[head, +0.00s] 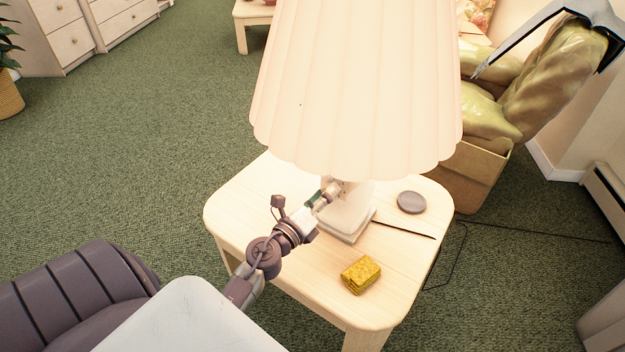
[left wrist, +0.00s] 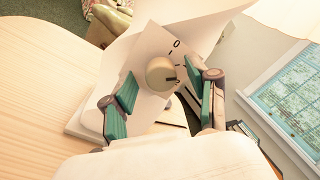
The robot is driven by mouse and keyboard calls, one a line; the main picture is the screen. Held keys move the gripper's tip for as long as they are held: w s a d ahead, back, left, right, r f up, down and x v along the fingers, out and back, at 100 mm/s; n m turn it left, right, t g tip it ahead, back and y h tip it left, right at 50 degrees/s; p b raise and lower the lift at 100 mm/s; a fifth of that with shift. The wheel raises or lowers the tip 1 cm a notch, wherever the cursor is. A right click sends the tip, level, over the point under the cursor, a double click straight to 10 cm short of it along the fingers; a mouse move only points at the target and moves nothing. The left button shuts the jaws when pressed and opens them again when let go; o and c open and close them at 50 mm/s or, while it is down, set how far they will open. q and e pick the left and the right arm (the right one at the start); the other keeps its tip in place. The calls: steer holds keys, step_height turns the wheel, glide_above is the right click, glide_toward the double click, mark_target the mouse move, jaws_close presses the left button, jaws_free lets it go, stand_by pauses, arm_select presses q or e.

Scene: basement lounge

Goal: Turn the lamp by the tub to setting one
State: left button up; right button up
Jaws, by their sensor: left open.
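The lamp (head: 360,85) has a big pleated cream shade and stands on a small pale wooden side table (head: 235,208). Its pale base (head: 347,222) shows below the shade. In the left wrist view, a round beige knob (left wrist: 159,73) sits on the lamp's panel, with a "0" above it, tick marks on its right, and a dark mark on its lower right side. My left gripper (head: 322,198) is at the lamp base under the shade. In the left wrist view its open green-padded fingers (left wrist: 160,88) lie either side of the knob; contact is unclear. My right gripper is out of view.
A yellow sponge (head: 361,275) lies at the table's front, and a low grey round tub or lid (head: 411,202) lies right of the lamp base. A dark cord trails off the table's right side. An armchair (head: 490,110) stands behind right. Green carpet is open at left.

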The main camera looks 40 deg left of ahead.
arm_select(q)
steer(key=s, duration=1.1)
steer(key=shift+s+f, duration=0.2)
